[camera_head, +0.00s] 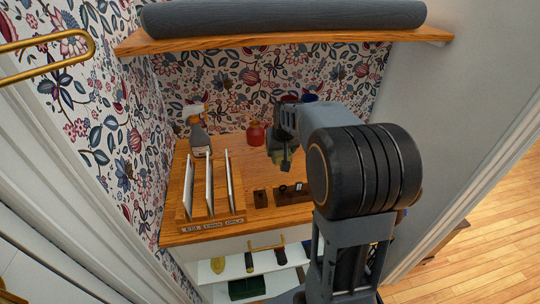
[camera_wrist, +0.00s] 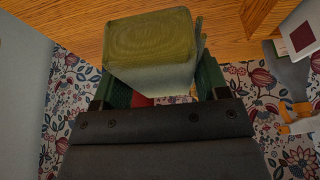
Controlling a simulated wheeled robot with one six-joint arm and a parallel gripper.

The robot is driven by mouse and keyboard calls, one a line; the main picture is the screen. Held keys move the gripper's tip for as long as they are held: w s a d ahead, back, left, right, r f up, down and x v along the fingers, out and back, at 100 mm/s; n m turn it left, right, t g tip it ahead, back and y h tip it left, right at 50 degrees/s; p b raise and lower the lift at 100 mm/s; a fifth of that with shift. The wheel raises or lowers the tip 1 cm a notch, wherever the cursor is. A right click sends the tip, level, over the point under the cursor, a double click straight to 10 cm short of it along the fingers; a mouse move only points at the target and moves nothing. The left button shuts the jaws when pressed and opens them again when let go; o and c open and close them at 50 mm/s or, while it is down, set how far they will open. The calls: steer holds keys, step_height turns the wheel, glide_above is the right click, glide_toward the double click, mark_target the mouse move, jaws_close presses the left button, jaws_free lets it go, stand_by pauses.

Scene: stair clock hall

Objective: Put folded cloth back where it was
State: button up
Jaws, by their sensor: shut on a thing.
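My gripper (camera_head: 279,160) hangs over the back part of the wooden counter (camera_head: 178,222), partly hidden by my own arm. In the wrist view my gripper (camera_wrist: 162,85) is shut on a block-like thing with an olive-green, faintly ringed face and pale sides, which I take to be the folded cloth (camera_wrist: 150,38). A small olive patch of it shows beside the gripper in the head view (camera_head: 272,157). I cannot tell whether its far side touches the counter.
A spray bottle (camera_head: 199,134), red jar (camera_head: 255,134) and upright-panel rack (camera_head: 211,221) stand on the counter. A dark wooden holder (camera_head: 292,195) is near the front. A shelf (camera_head: 160,41) carries a grey roll (camera_head: 285,18) above. Walls close in both sides.

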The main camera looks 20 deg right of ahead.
glide_toward(271, 161)
steer(key=shift+w+d+f+p, duration=0.25)
steer(key=shift+w+f+p, duration=0.1)
steer(key=shift+w+f, duration=0.85)
steer(key=shift+f, duration=0.05)
steer(key=shift+w+f, duration=0.1)
steer(key=shift+f, duration=1.5)
steer(key=shift+f, duration=0.1)
